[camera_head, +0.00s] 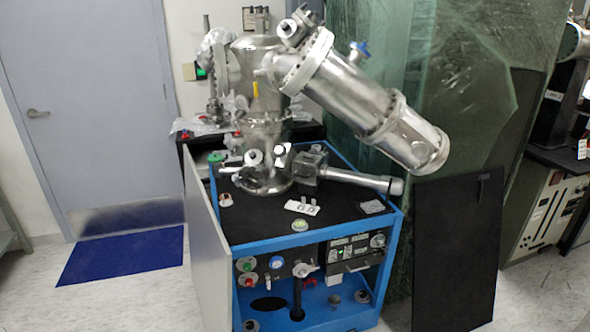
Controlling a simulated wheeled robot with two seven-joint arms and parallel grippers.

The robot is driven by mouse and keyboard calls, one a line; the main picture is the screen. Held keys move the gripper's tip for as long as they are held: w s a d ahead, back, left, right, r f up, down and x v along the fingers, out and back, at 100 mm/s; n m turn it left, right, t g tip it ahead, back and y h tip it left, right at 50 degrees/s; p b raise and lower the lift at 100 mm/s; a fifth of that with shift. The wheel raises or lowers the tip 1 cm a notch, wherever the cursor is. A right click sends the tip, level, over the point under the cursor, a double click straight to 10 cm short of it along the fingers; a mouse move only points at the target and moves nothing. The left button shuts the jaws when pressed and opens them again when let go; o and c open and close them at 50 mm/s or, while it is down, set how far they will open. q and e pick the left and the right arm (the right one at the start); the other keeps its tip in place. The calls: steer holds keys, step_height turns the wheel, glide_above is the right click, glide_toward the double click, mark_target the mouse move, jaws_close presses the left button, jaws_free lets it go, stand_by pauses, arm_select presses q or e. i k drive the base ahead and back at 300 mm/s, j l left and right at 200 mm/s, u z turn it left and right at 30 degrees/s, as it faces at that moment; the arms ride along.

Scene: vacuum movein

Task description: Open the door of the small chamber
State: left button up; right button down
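A steel vacuum apparatus stands on a blue-framed cart (295,247) with a black top. Its upright cylinder (259,92) joins a wide tube (350,92) that slants down to the right and ends in a round flange (432,157). A small metal block (309,163) at the lower right of the upright cylinder carries a thin horizontal tube (355,180). Which part is the small chamber, and whether its door is open or shut, I cannot tell. Neither of my grippers is in view.
A grey panel (207,235) stands along the cart's left side. A black panel (458,255) leans at its right. A small white plate (302,207) lies on the cart top. A blue mat (122,255) lies before a grey door (95,100).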

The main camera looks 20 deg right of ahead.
mark_target(305, 171)
steer(key=i, duration=0.2)
steer(key=i+z, duration=0.15)
steer(key=z, duration=0.35)
steer(key=i+z, duration=0.15)
steer(key=z, duration=0.35)
